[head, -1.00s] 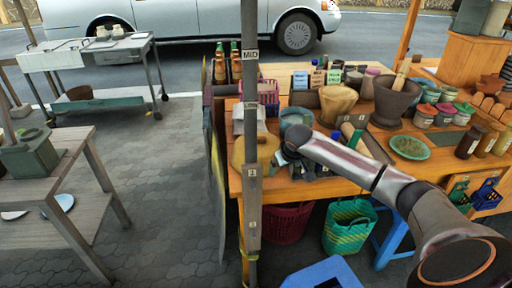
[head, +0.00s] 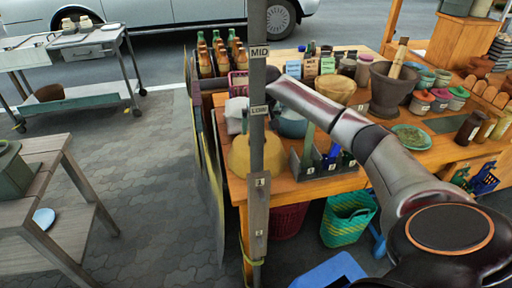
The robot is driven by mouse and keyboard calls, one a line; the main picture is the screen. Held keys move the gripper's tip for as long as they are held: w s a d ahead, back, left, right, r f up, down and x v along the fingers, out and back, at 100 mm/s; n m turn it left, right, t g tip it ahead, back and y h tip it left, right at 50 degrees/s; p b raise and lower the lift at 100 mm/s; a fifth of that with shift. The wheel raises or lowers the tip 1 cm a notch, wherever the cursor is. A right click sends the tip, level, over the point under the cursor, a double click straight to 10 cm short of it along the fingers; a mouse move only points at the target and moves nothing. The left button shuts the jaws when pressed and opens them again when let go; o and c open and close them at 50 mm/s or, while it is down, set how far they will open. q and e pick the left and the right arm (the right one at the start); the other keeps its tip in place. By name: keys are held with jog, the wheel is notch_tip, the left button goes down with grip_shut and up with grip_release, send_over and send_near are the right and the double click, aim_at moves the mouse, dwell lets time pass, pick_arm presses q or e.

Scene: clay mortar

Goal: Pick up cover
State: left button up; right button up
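I cannot tell for certain which thing is the cover. A mustard-yellow, dome-like piece (head: 240,157) sits at the table's near left corner, partly behind the post. A pale, whitish piece (head: 236,112) lies behind it, also partly hidden by the post. My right arm reaches in from the right over the table, and its far end is by the post, above a blue-grey bowl (head: 291,125). No fingers of my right gripper can be made out. My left gripper is not in view.
The upright post (head: 258,215) stands before the table's left end. A grey bottle caddy (head: 310,168), a stone mortar (head: 388,92) with a pestle, a clay pot (head: 336,90) and a green plate (head: 411,137) crowd the wooden table (head: 290,188). Baskets stand below.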

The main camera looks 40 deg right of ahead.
jog(key=shift+d+x, duration=0.2)
jog(key=shift+x, duration=3.55)
jog(key=shift+w+r, duration=0.15)
jog(key=shift+w, duration=0.05)
grip_shut()
